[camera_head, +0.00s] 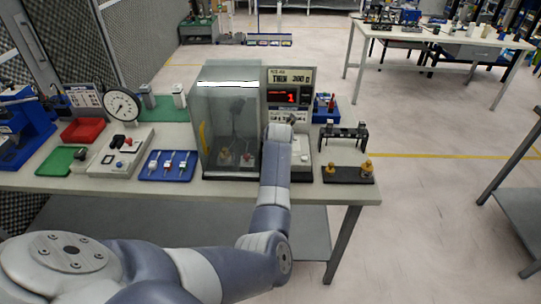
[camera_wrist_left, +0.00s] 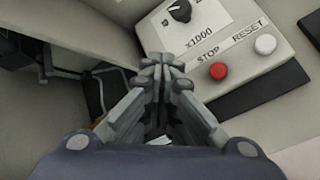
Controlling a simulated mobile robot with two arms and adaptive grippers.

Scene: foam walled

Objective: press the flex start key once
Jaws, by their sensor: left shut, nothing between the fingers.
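The flex tester (camera_head: 290,78) stands on the bench, with a clear-sided chamber (camera_head: 228,110) on its left and a lit red display (camera_head: 289,96) on its front. My left arm reaches to its control panel, and my left gripper (camera_wrist_left: 163,70) is shut and empty over the panel's left edge. In the left wrist view the panel (camera_wrist_left: 208,42) shows a black dial (camera_wrist_left: 180,10), a red STOP button (camera_wrist_left: 218,71) and a white RESET button (camera_wrist_left: 265,44). No start key is visible; my fingers cover the panel left of STOP. Contact cannot be told.
A dial gauge (camera_head: 122,105), a blue tray (camera_head: 168,166) and a red tray (camera_head: 83,130) stand left of the tester. A black fixture (camera_head: 347,173) with brass parts lies to its right. Open floor lies beyond the bench.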

